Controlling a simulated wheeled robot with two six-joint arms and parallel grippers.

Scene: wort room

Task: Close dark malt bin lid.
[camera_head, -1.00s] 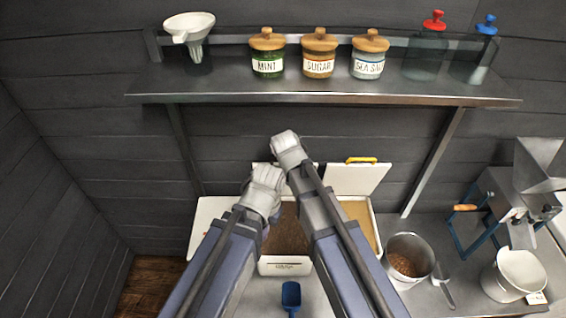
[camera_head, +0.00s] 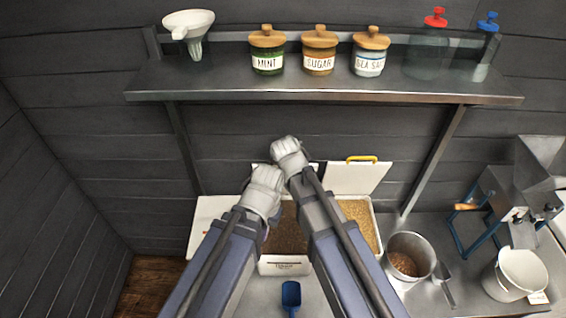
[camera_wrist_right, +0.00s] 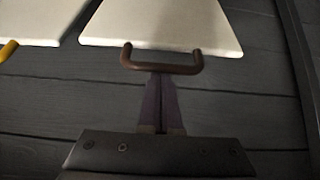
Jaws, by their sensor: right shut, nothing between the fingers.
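The dark malt bin (camera_head: 285,267) stands on the counter with dark brown grain showing inside. Its white lid stands raised at the back, mostly hidden behind my arms in the head view. In the right wrist view the lid (camera_wrist_right: 163,22) and its brown handle (camera_wrist_right: 161,64) show clearly. My right gripper (camera_wrist_right: 160,88) is shut and empty, its fingertips right at the handle's bar; whether they touch it I cannot tell. In the head view its fingers are hidden behind the wrist. My left gripper (camera_head: 264,188) is in front of the lid, over the bin, with its fingers hidden.
To the right, a bin of pale grain has a raised lid (camera_head: 354,179) with a yellow handle (camera_head: 361,158). A bucket (camera_head: 408,262), a scoop (camera_head: 445,283), a mill (camera_head: 510,205) and a white pail (camera_head: 517,272) stand further right. A blue scoop (camera_head: 291,297) lies in front. A shelf (camera_head: 320,92) hangs above.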

